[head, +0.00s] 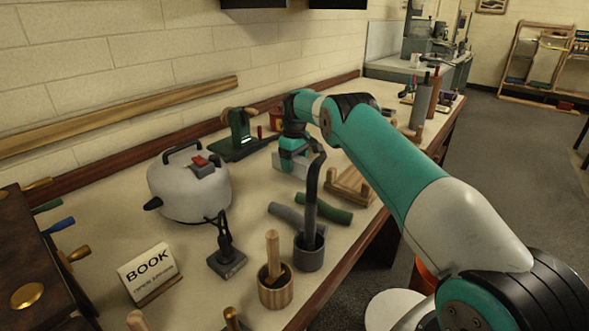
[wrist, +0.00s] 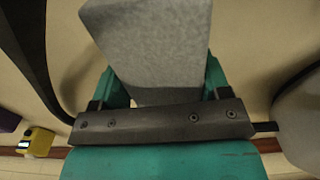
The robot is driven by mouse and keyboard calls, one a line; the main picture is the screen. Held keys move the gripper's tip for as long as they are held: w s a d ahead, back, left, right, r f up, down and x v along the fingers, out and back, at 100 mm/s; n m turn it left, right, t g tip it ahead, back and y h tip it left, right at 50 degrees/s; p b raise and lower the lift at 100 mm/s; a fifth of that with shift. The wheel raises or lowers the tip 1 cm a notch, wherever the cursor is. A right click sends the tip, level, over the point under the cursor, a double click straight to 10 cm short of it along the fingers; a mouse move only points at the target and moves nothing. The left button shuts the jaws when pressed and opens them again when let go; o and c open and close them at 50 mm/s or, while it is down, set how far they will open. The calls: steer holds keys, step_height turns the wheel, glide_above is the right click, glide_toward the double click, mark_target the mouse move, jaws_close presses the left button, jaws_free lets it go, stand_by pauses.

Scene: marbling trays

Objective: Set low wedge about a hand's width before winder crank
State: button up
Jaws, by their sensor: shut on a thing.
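The low wedge is a light grey block (wrist: 155,45) that fills the middle of the wrist view between my teal fingers. In the head view a pale part of the wedge (head: 281,165) shows just below my gripper (head: 293,160), near the bench top. Whether it touches the bench I cannot tell. My gripper is shut on the wedge; it also shows in the wrist view (wrist: 163,88). The winder (head: 239,135) is a dark green stand with a wooden part at its top, just left of my gripper. Its crank is too small to make out clearly.
A grey kettle-like pot (head: 190,190) stands left. In front are a dark cup with a tall bent rod (head: 309,252), a wooden cup (head: 275,290), grey and green rolls (head: 322,209) and a wooden rack (head: 350,186). A BOOK sign (head: 148,270) stands front left.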

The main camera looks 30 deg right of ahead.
steer(key=shift+f, duration=1.35)
steer(key=shift+f, duration=0.2)
steer(key=o, duration=1.1)
steer(key=shift+c, duration=0.2)
steer(key=shift+r, duration=0.1)
